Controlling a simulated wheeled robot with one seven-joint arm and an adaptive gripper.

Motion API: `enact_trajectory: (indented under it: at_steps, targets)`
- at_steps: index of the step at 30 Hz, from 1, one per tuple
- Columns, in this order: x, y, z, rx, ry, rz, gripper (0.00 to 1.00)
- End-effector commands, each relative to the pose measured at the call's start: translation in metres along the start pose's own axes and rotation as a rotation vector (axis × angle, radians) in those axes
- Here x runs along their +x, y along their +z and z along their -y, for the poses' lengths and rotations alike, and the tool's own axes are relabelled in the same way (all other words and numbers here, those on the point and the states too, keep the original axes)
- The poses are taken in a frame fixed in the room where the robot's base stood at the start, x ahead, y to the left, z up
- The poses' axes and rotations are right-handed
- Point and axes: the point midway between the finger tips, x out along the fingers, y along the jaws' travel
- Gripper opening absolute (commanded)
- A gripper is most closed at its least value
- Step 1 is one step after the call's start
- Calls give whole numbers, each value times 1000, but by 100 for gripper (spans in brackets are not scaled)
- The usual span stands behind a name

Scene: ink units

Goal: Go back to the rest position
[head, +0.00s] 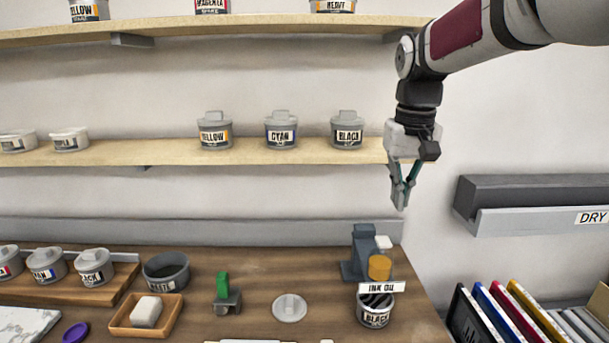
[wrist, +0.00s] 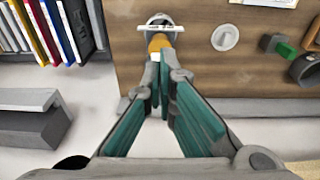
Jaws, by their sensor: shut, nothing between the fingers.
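My gripper (head: 400,200) hangs at the right end of the middle shelf in the head view, pointing down, above and behind the ink oil dispenser. Its fingers are shut and empty. In the wrist view my gripper (wrist: 160,100) shows its teal fingers meeting at the tips, with the dispenser and an open tin beyond them. My arm reaches in from the upper right.
The middle shelf (head: 180,152) holds lidded ink tins close to my gripper's left. A grey wall ledge (head: 530,222) is right.

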Motion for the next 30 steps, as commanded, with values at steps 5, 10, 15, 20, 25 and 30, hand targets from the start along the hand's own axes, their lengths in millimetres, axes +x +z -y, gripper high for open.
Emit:
enact_trajectory:
  at_steps: [5, 10, 15, 20, 25, 30]
  targets:
    - [-28, 61, 0, 0, 5, -88, 0]
    - [-38, 118, 0, 1, 6, -169, 0]
    - [-35, 174, -1, 3, 4, -249, 0]
    - [-22, 220, -1, 6, -2, -318, 0]
    - [-7, 250, -1, 7, -7, -364, 0]
    - [0, 260, -1, 7, -9, -381, 0]
